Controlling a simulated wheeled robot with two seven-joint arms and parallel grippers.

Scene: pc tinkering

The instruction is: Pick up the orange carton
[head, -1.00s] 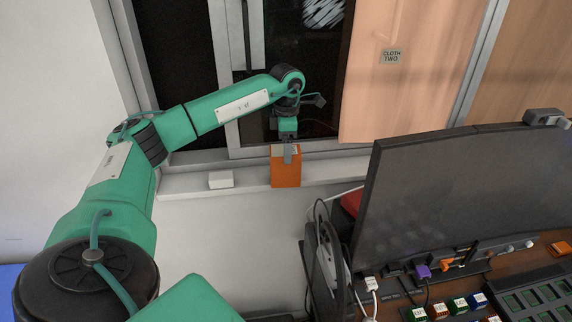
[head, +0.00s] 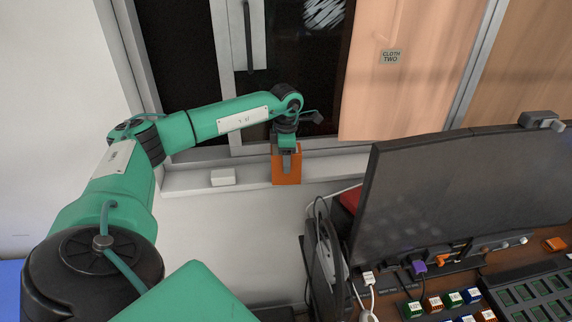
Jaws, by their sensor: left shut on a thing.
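The orange carton (head: 285,176) stands upright on the white window sill, below the window frame. My left gripper (head: 287,163) points down from above and is shut on the carton's upper part. The gripper covers some of the carton's top and front. My right gripper is not in view.
A small white box (head: 223,177) sits on the sill (head: 190,184) left of the carton. A large dark monitor (head: 455,190) stands on the desk to the right. Several small coloured blocks lie before it. A curtain (head: 400,100) hangs right of the window.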

